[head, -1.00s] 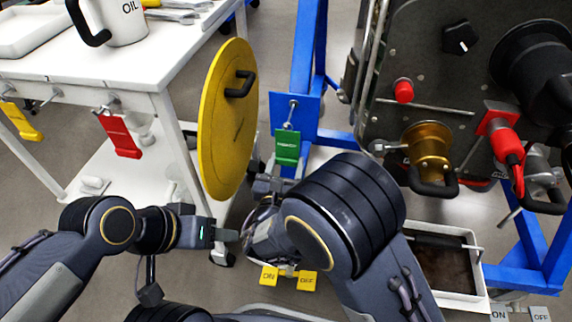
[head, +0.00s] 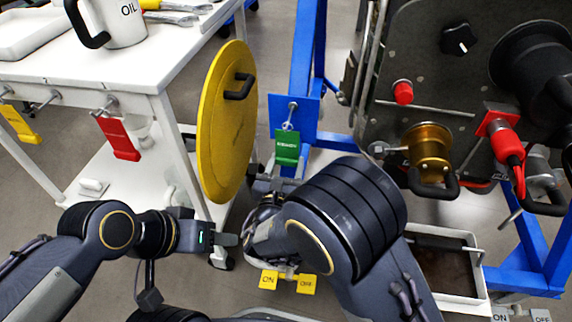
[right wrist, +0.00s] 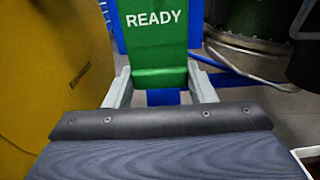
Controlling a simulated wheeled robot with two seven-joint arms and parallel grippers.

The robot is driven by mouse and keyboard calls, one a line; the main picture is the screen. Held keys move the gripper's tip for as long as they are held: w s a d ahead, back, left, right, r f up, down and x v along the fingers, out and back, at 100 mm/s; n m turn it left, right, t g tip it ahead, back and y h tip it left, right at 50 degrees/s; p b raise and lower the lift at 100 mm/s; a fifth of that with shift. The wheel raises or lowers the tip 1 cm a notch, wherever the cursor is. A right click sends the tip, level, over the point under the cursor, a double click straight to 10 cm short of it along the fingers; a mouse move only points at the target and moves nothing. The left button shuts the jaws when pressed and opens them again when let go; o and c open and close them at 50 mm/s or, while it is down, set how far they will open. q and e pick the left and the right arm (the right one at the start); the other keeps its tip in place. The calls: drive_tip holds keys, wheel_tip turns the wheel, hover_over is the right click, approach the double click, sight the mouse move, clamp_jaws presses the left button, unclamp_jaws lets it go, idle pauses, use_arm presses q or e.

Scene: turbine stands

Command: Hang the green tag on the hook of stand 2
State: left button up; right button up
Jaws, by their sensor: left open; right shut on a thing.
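The green tag (head: 287,152), lettered READY, is upright in front of a blue plate (head: 306,112) on a blue stand. The metal hook (head: 291,106) on that plate is right at the tag's top; I cannot tell whether the tag's loop is around it. My right gripper (head: 274,180) is shut on the tag's lower part. The right wrist view shows the tag (right wrist: 155,45) between the two fingers (right wrist: 160,90). My left gripper (head: 230,240) is open and empty, low and left of the right forearm. No stand number is readable.
A yellow disc (head: 225,130) with a black handle stands close left of the tag. A white table (head: 130,65) at left carries red (head: 119,138) and yellow (head: 20,124) tags on hooks. A dark machine panel (head: 440,85) is at right. Yellow ON/OFF pedals (head: 287,281) lie below.

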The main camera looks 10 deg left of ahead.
drive_tip(key=shift+w, duration=0.1)
drive_tip(key=o, duration=1.6)
drive_tip(key=shift+s+d, duration=0.15)
drive_tip(key=shift+s, duration=3.4)
